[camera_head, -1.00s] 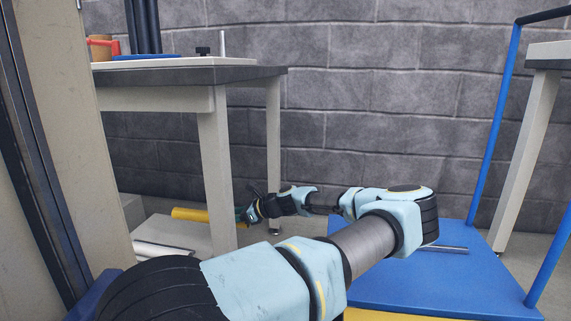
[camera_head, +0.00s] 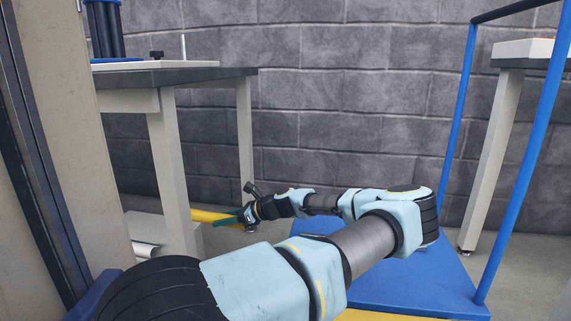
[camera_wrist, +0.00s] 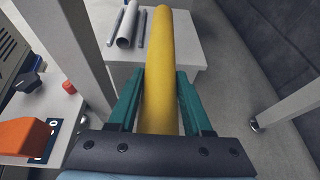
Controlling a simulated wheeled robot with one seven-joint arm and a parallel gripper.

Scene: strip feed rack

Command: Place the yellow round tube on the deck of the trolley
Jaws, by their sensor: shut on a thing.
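The yellow round tube (camera_wrist: 162,60) lies lengthwise between the green fingers of my gripper (camera_wrist: 158,90) in the wrist view. My gripper is shut on it, and its far end points away from me. In the head view the tube (camera_head: 212,216) shows left of my gripper (camera_head: 238,217), partly hidden by a table leg. The blue deck of the trolley (camera_head: 400,288) is at lower right, to the right of my gripper. My arm covers part of the deck.
A grey-topped table (camera_head: 185,76) with pale legs stands at left. A low pale platform (camera_wrist: 185,48) carries a pale tube (camera_wrist: 128,25) and thin rods. Blue trolley uprights (camera_head: 525,165) rise at right, near another table (camera_head: 525,55). A block wall closes the back.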

